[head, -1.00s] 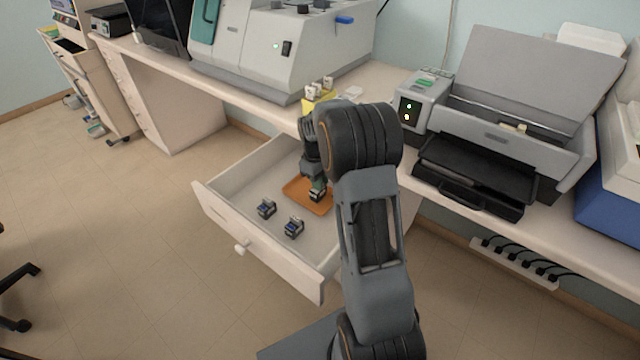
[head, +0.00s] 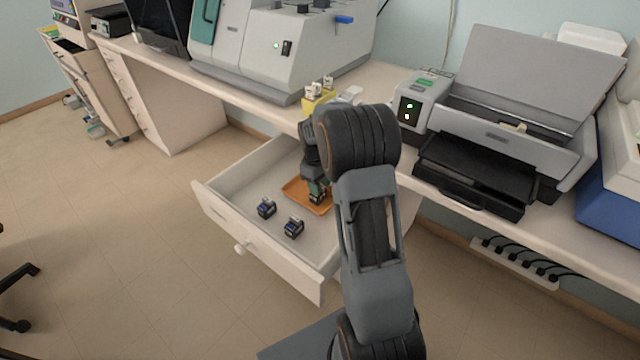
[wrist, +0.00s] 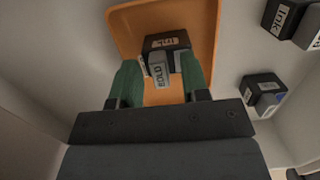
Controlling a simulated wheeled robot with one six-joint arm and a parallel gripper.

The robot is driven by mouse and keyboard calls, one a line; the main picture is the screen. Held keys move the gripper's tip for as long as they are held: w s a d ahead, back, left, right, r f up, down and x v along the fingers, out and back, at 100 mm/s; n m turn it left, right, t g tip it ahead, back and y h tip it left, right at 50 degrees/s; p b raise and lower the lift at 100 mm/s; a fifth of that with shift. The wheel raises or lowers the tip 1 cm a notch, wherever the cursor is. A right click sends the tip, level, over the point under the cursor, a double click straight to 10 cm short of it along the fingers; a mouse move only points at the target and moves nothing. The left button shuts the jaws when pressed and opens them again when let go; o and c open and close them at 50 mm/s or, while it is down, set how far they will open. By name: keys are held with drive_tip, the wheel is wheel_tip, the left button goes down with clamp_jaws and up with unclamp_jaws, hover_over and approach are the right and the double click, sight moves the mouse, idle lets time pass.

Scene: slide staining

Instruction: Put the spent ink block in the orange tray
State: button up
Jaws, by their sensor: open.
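The orange tray (head: 296,190) lies in the open drawer, and it fills the upper middle of the wrist view (wrist: 205,20). A dark ink block (wrist: 168,44) with white "Ink" and "SOLD"-like labels sits on the tray; it also shows in the head view (head: 317,199). My gripper (wrist: 160,72) is low over the tray, its green fingers open on either side of this block. A small gap seems to show between fingers and block, but contact is hard to judge.
Two other ink blocks lie on the drawer floor, one at the left (head: 266,208) and one nearer the front (head: 293,228). The drawer's walls (head: 262,258) stand around them. The counter with a printer (head: 500,130) lies to the right.

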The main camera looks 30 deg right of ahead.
wheel_tip(320, 180, up, 12)
drive_tip(key=w+p, duration=0.1)
drive_tip(key=p, duration=0.1)
drive_tip(key=s+a+r+m+t, duration=0.1)
drive_tip(key=s+a+m+t, duration=0.1)
drive_tip(key=s+a, duration=0.4)
drive_tip(key=s+a+m+t, duration=0.2)
drive_tip(key=s+a, duration=0.4)
drive_tip(key=s, duration=0.9)
drive_tip(key=shift+a+r+m+y, duration=0.3)
drive_tip(key=shift+r+m, duration=0.05)
drive_tip(key=shift+m, duration=0.15)
drive_tip(key=shift+w, duration=0.1)
